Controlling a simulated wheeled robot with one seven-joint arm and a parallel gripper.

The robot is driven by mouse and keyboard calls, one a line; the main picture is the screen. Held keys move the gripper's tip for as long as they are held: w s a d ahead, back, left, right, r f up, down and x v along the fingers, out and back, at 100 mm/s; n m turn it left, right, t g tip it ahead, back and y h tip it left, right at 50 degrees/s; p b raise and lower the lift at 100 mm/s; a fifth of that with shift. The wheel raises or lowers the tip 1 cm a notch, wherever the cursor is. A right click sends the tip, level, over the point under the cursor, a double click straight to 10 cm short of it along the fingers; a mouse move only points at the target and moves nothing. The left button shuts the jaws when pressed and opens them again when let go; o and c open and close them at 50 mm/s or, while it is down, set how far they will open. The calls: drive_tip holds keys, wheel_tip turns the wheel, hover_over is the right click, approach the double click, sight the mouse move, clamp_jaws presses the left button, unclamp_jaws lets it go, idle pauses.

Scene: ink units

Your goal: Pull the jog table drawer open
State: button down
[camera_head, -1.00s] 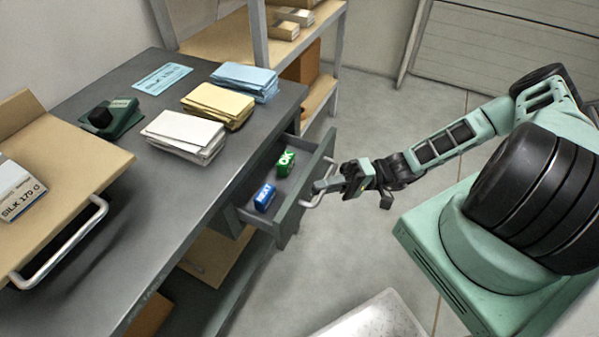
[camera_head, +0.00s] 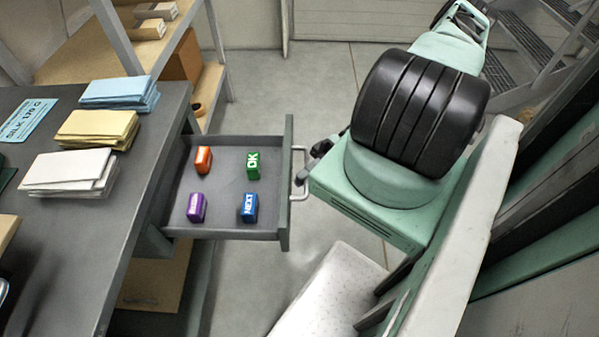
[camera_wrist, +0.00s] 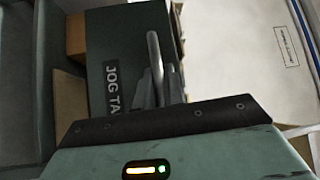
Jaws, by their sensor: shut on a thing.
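The jog table drawer (camera_head: 226,235) stands well out from the grey table (camera_head: 95,240) in the head view. Its dark green front (camera_head: 286,215) faces right and carries a pale bar handle (camera_head: 299,196). In the wrist view the front (camera_wrist: 122,50) shows the letters "JOG TA", partly cut off, and the handle (camera_wrist: 153,48) runs upright. My gripper (camera_wrist: 160,88) is shut on the handle there. In the head view my gripper (camera_head: 307,174) is at the handle, mostly hidden by my arm. Inside lie an orange block (camera_head: 203,160), a green OK block (camera_head: 253,165), a purple block (camera_head: 196,208) and a blue NEXT block (camera_head: 249,208).
White (camera_head: 70,173), yellow (camera_head: 97,128) and blue (camera_head: 120,92) paper stacks lie on the table. A shelf rack (camera_head: 120,35) with boxes stands behind. A pale speckled surface (camera_head: 325,295) is at the bottom. Floor (camera_head: 320,90) is clear beyond the drawer.

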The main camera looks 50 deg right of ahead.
drive_tip(key=c, duration=1.5)
unclamp_jaws()
drive_tip(key=shift+d, duration=0.2)
drive_tip(key=b+v, duration=0.2)
drive_tip(key=v, duration=1.5)
drive_tip(key=shift+b, duration=0.4)
drive_tip(key=shift+d, duration=0.1)
drive_tip(key=w+a+r+n+g+h+p, duration=0.45)
drive_tip(key=w+a+r+g+h, duration=0.7)
drive_tip(key=a+r, duration=0.45)
drive_tip(key=s+a+r+n+t+h+p, duration=0.1)
drive_tip(key=s+a+r+t+h+p, duration=0.1)
drive_tip(key=a+r, duration=0.6)
drive_tip(key=s+a+r+n+t+h+p, duration=0.2)
drive_tip(key=s+a+r+t+h, duration=0.3)
drive_tip(key=a, duration=0.8)
wheel_tip(320, 180, up, 4)
drive_tip(key=shift+s+a+f+t+p, duration=0.1)
drive_tip(key=shift+s+a+t+p, duration=0.2)
drive_tip(key=shift+s+t+p, duration=0.45)
